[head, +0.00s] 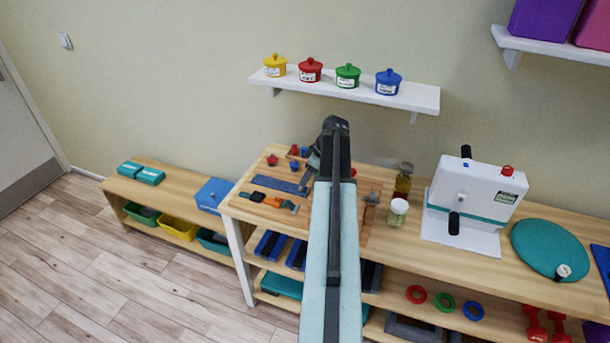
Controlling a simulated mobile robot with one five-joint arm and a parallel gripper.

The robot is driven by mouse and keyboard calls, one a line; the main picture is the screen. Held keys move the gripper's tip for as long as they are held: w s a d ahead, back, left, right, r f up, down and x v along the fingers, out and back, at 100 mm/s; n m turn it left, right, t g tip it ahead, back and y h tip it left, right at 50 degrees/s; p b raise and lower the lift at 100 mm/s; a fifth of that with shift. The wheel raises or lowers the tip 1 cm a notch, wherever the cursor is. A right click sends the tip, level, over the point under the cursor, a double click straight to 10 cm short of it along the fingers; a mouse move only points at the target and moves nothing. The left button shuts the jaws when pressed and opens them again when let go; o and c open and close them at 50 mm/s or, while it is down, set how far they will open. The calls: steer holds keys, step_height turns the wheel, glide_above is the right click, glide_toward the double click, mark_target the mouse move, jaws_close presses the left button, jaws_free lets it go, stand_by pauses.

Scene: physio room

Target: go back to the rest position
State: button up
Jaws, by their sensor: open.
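My arm reaches forward over the wooden bench, and my gripper (322,150) is at its far end above the wooden board (262,182). The arm hides most of the gripper and the middle of the board. I see nothing held in it. Small red and blue pieces, a blue strip (273,180) and an orange and black item (270,199) lie on the board to the left of the gripper.
A jar (397,212), a brown bottle (403,180), a white crank machine (474,205) and a teal disc (550,248) stand to the right. Yellow, red, green and blue lidded pots (388,82) stand on the wall shelf (420,98). Floor (110,275) is clear at left.

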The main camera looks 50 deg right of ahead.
steer(key=p+v, duration=0.2)
steer(key=v, duration=0.2)
